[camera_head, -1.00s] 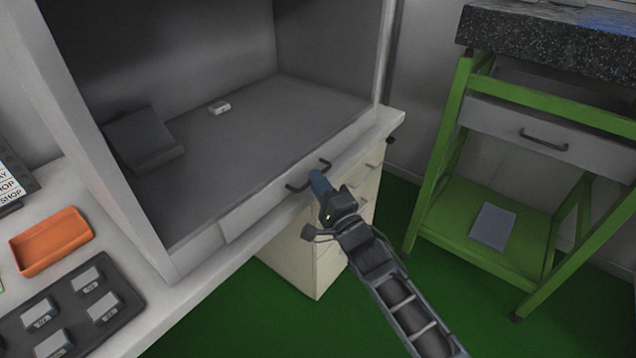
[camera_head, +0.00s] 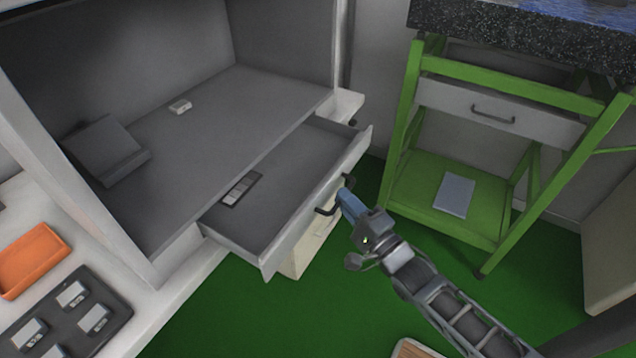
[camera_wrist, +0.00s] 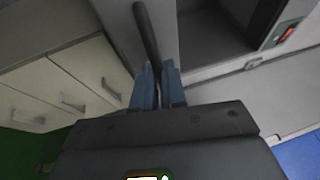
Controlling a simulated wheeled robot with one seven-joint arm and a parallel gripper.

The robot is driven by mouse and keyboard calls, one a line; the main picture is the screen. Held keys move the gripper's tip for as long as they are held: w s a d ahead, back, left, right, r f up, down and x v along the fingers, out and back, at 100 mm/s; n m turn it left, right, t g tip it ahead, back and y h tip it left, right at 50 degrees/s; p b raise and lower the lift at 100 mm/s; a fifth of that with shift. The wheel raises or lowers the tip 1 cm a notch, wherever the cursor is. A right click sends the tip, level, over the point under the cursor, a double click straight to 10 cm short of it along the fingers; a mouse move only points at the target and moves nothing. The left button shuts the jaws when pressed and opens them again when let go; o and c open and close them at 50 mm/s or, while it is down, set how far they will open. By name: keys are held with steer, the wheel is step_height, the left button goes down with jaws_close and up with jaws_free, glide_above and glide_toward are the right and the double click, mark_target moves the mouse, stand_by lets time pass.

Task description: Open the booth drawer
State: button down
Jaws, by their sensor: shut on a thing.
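The booth drawer (camera_head: 262,222) is pulled out from under the booth's grey floor (camera_head: 215,135), and its dark inside shows. A small grey-and-white device (camera_head: 241,189) lies in it. The drawer's dark bar handle (camera_head: 325,211) is on its light front panel. My gripper (camera_head: 343,200) is at the handle, its blue fingers shut on it. In the wrist view, the two blue fingers (camera_wrist: 158,88) close around the dark handle bar (camera_wrist: 147,35), which runs up from between them.
A light cabinet (camera_head: 312,246) with drawers stands below the booth. To the right is a green-framed bench (camera_head: 405,110) with its own drawer (camera_head: 500,110). An orange tray (camera_head: 32,260) and a dark tray of small devices (camera_head: 113,330) sit on the left counter. Green floor (camera_head: 260,320) is clear in front.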

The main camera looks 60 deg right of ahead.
steer(key=s, duration=0.7)
steer(key=shift+s, duration=0.4)
steer(key=c, duration=1.2)
jaws_free()
steer(key=shift+d, duration=0.1)
steer(key=b+v, duration=0.1)
steer(key=v, duration=0.6)
steer(key=shift+s, duration=0.35)
steer(key=shift+a, duration=0.2)
steer(key=s+a+r+n+g+y, duration=0.2)
steer(key=s+a+r+n+y, duration=0.1)
steer(key=a+r+n, duration=0.4)
steer(key=s+a+r+n+g+y, duration=0.1)
steer(key=a+r+n+y, duration=0.3)
steer(key=a+n, duration=0.8)
step_height(320, 180, up, 3)
steer(key=s+n, duration=0.1)
steer(key=n, duration=0.3)
steer(key=shift+s+a+g, duration=0.4)
